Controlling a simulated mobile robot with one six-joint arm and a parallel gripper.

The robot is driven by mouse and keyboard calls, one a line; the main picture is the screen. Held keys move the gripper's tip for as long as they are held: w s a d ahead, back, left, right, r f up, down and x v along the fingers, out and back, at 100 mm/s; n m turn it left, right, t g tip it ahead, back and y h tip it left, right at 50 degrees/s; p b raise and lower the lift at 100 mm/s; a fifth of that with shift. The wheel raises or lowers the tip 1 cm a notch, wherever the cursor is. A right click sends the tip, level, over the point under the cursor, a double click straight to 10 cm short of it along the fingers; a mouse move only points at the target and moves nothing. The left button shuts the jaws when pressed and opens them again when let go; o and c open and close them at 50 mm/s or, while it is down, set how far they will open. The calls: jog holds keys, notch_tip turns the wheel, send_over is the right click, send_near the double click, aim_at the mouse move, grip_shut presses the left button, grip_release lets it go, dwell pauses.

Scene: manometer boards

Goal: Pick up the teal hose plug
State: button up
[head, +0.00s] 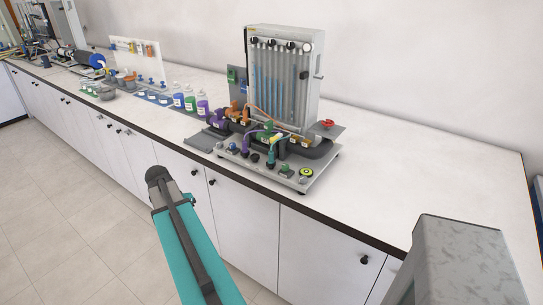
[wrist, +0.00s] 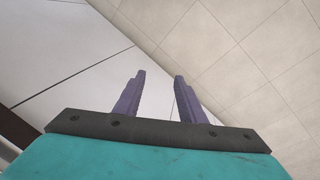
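A small teal piece (head: 271,157), which looks like the teal hose plug, stands upright near the front edge of the grey manometer board base (head: 318,177) on the bench. A dark round part is beside it. It is too small to make out in detail. My gripper (wrist: 158,76) shows in the wrist view with its two purple fingers apart and nothing between them. It faces the cabinet fronts and floor, away from the board. The plug is not in the wrist view. In the head view I cannot make out my fingers.
The tall manometer panel (head: 283,75) rises behind the plug, with hoses and coloured fittings crowded around it. Several bottles (head: 190,101) stand to the left. A yellow-topped knob (head: 306,173) is at the base's right corner. The bench top (head: 430,165) is clear to the right.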

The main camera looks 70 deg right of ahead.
jog(key=s+d+r+m+h+p, duration=0.1)
jog(key=s+d+r+m, duration=0.25)
jog(key=d+r, duration=0.45)
jog(key=s+d+r+m+p, duration=0.1)
jog(key=s+d+r+m, duration=0.1)
jog(key=s+d+r, duration=0.6)
jog(key=m+h+p, duration=0.1)
jog(key=m, duration=0.4)
send_near(271, 152)
jog(key=w+v, duration=0.1)
jog(key=v, duration=0.3)
jog(key=shift+s+f+n+g, duration=0.25)
jog(key=shift+f+g, duration=0.05)
jog(key=shift+f, duration=0.05)
jog(key=shift+f, duration=0.15)
jog(key=shift+p+x, duration=1.3)
jog(key=shift+x, duration=2.85)
jog(key=shift+d+f, duration=0.1)
jog(key=shift+p+x, duration=0.95)
jog(key=shift+x, duration=0.15)
jog(key=shift+p+x, duration=0.45)
jog(key=shift+x, duration=0.9)
jog(key=shift+s, duration=0.1)
